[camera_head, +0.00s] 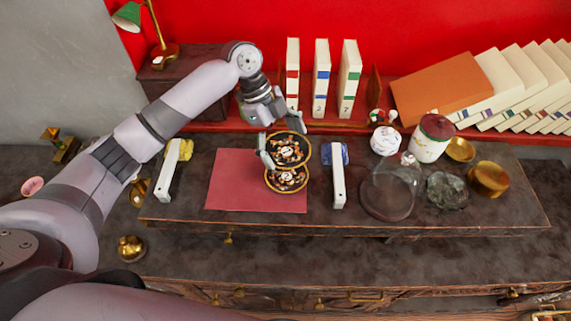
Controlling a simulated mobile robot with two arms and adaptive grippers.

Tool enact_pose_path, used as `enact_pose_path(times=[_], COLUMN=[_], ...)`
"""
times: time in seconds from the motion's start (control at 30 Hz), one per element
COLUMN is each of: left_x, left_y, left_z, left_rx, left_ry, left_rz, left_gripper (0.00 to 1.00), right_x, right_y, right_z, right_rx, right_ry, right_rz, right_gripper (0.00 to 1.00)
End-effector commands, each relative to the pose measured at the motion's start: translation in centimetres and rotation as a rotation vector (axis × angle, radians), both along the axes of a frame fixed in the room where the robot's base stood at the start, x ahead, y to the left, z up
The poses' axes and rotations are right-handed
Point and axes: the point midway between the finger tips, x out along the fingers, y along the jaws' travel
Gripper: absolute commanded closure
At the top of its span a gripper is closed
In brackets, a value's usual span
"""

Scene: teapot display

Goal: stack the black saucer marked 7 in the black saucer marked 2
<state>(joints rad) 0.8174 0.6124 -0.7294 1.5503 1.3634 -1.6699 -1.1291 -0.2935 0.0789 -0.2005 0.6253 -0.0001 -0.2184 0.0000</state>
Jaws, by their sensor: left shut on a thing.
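Two black saucers with gold rims and patterned insides show at the middle of the table. The upper black saucer (290,151) is in my left gripper (279,143), which is shut on it. It overlaps the upper edge of the lower black saucer (286,181) in the picture. The lower saucer lies on the right part of a red mat (233,180). The number marks are too small to read, so I cannot tell which saucer is 7 and which is 2. I cannot tell whether the saucers touch. My right gripper is not in view.
A white bar with a yellow cloth (168,170) stands left of the mat, and one with a blue cloth (338,183) right. A glass dome (391,189), a lidded jar (431,137) and gold bowls (488,179) stand farther right. Upright books (321,77) are behind.

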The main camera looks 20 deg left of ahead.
Motion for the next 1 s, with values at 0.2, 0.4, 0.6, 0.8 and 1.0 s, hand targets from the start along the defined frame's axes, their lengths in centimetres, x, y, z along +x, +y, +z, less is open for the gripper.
enact_pose_path(times=[0.2,0.4,0.6,0.8,1.0], left_x=[0.0,-0.1,-0.1,0.0,0.0], left_y=[0.0,0.0,0.0,0.0,0.0], left_z=[-3.8,-5.2,-8.1,-8.9,-9.2], left_rx=[0.000,-0.001,0.001,0.000,0.000], left_ry=[0.000,0.001,0.002,-0.002,-0.002], left_rz=[0.000,-0.001,0.000,-0.002,-0.001], left_gripper=[0.35,0.35,0.35,0.35,0.35], right_x=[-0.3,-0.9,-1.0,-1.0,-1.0], right_y=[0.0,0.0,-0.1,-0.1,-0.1], right_z=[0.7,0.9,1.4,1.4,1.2], right_rx=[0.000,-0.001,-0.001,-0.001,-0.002], right_ry=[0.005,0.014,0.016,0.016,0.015], right_rz=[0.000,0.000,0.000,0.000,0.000], right_gripper=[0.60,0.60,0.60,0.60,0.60])
